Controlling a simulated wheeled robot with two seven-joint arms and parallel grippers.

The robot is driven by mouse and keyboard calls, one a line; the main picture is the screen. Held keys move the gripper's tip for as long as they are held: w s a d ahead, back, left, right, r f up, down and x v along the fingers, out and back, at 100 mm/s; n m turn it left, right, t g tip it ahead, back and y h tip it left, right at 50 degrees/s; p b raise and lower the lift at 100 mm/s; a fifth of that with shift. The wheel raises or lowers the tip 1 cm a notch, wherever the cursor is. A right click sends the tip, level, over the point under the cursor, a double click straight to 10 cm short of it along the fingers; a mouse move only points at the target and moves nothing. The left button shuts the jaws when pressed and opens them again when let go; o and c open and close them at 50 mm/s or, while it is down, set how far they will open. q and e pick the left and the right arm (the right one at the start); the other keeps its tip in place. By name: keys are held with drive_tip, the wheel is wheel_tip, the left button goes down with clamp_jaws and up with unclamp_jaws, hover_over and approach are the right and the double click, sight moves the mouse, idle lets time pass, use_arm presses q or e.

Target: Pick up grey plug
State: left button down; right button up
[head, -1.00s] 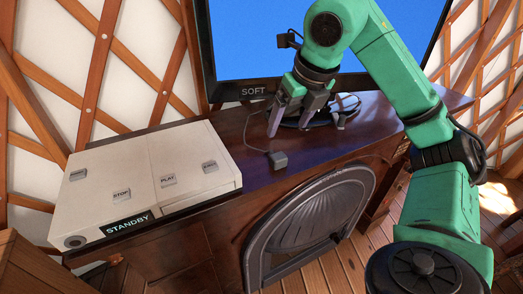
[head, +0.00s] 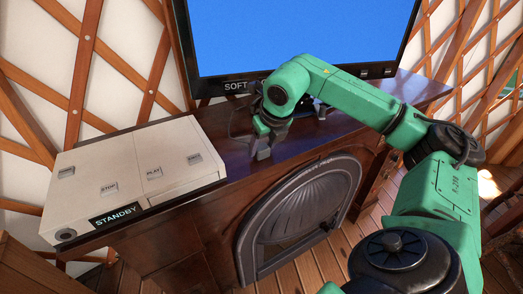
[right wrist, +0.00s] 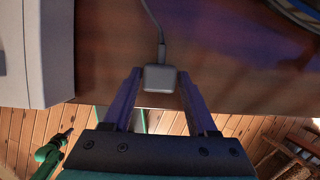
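The grey plug (head: 263,153) is a small boxy block on the front part of the dark wooden cabinet top. In the right wrist view the plug (right wrist: 160,78) lies between my right fingertips, with its cable running away from it. My right gripper (head: 268,138) is low over the cabinet top at the plug and partly hides it in the head view. In the right wrist view the right gripper (right wrist: 160,84) is open, with a small gap on each side of the plug. My left gripper does not show in the head view.
A cream player (head: 130,175) with labelled buttons and a STANDBY display stands at the left on the cabinet (head: 215,124). A screen (head: 290,40) with a blue picture stands behind the gripper. A dark arched fireplace front (head: 300,215) is below the cabinet's front edge.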

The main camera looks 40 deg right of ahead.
clamp_jaws()
drive_tip(key=shift+r, duration=0.1)
